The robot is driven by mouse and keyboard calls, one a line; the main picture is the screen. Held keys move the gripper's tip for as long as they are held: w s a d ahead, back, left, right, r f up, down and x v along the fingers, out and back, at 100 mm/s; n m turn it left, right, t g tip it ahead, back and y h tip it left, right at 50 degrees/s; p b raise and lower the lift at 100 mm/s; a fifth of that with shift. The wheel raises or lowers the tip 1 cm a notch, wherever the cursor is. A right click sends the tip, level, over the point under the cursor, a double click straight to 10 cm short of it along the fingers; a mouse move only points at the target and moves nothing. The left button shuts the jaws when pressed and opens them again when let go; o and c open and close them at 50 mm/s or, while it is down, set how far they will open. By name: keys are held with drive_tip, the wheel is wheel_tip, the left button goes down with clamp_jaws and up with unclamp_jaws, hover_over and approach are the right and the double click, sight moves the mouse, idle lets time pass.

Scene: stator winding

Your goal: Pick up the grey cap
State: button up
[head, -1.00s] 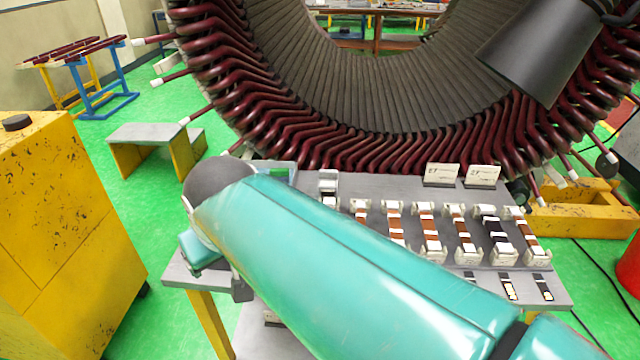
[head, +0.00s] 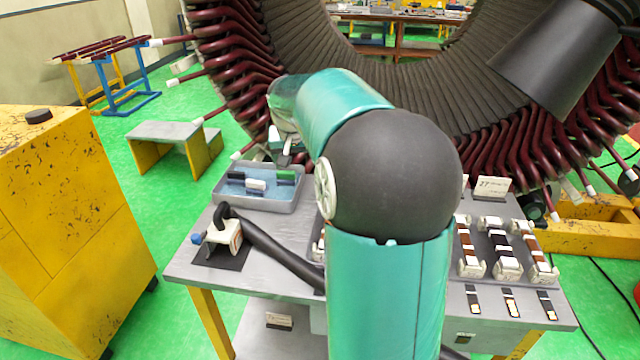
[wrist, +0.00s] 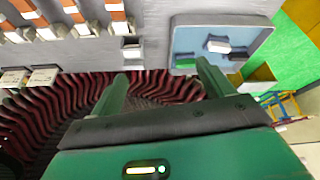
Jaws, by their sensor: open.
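A small dark grey piece, which looks like the grey cap (head: 236,175), lies at the left in a shallow grey tray (head: 226,196) with a blue floor. A white piece (head: 256,185) and a green piece (head: 286,175) lie beside it. In the wrist view the grey cap (wrist: 237,54) is at the right, partly behind the white piece. My gripper (wrist: 161,78) is open and empty, with its two green fingers spread; the right one reaches toward the tray's near edge. In the head view my arm hides part of my gripper above and behind the tray.
The tray stands at the left end of a grey bench (head: 190,268). A white block with a black hose (head: 224,236) sits in front of it. Rows of white holders (head: 500,262) fill the right side. The large stator (head: 450,95) rises behind.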

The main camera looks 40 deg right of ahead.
drive_tip(key=d+f+m, duration=0.2)
drive_tip(key=d+f, duration=0.3)
drive_tip(key=d, duration=0.7)
drive_tip(key=x, duration=0.8)
drive_tip(key=shift+w+d+f, duration=0.2)
drive_tip(key=shift+w+d, duration=0.05)
drive_tip(key=shift+d, duration=0.2)
drive_tip(key=x, duration=0.5)
drive_tip(key=shift+w, duration=0.15)
drive_tip(key=shift+r, duration=0.1)
drive_tip(key=shift+c, duration=0.4)
drive_tip(key=c, duration=1)
